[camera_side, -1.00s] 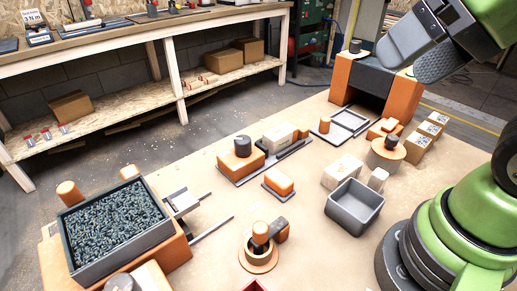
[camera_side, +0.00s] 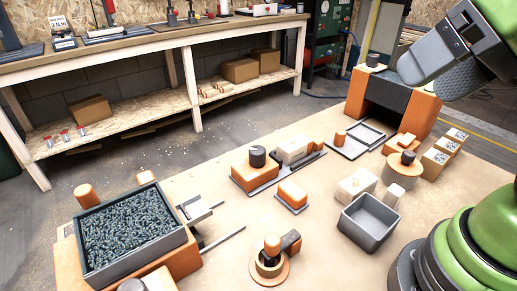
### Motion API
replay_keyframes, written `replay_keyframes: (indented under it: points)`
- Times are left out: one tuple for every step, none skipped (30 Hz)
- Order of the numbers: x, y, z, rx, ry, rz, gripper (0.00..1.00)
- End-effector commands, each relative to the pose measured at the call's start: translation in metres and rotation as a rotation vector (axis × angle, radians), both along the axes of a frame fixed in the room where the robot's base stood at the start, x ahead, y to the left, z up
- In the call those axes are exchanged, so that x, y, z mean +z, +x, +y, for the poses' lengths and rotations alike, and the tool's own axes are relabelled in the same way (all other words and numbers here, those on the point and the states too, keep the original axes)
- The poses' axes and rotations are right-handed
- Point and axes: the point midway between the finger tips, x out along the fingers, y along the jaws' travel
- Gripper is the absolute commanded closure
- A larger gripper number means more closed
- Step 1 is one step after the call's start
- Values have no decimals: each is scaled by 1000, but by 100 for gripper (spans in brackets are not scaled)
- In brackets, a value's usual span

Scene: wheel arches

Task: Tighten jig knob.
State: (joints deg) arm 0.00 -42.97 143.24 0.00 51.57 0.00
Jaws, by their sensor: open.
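I cannot tell for certain which part is the jig knob. A dark round knob (camera_side: 257,157) stands on an orange block (camera_side: 254,175) on a grey plate near the middle of the table. Another upright orange-and-dark knob (camera_side: 271,247) sits in a round orange base (camera_side: 269,268) at the front, with a dark-ended arm beside it. A small brown-topped knob (camera_side: 408,158) tops a round drum (camera_side: 402,171) at the right. My gripper (camera_side: 428,78) is open and empty at the upper right, high above the table and well away from all these knobs.
A grey bin full of small dark parts (camera_side: 133,235) stands front left. An empty grey bin (camera_side: 367,222) is right of centre. An orange arch with a dark top (camera_side: 392,92) stands at the back right below my gripper. The table's middle front (camera_side: 318,240) is clear.

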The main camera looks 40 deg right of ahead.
Motion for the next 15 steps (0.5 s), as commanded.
replay_keyframes:
  points:
    - [0, 0, 0, 0, 0, 0, 23]
    - [0, 0, 0, 0, 0, 0, 23]
    - [0, 0, 0, 0, 0, 0, 23]
    - [0, 0, 0, 0, 0, 0, 23]
    - [0, 0, 0, 0, 0, 0, 23]
    - [0, 0, 0, 0, 0, 0, 23]
    - [0, 0, 0, 0, 0, 0, 23]
    - [0, 0, 0, 0, 0, 0, 23]
    - [0, 0, 0, 0, 0, 0, 25]
    - [0, 0, 0, 0, 0, 0, 32]
    - [0, 1, 0, 3, -2, 0, 34]
    - [1, 2, 0, 12, -7, 3, 34]
    - [2, 5, 0, 22, -13, 6, 34]
    - [3, 8, 0, 38, -22, 11, 34]
    - [5, 14, 1, 67, -39, 18, 34]
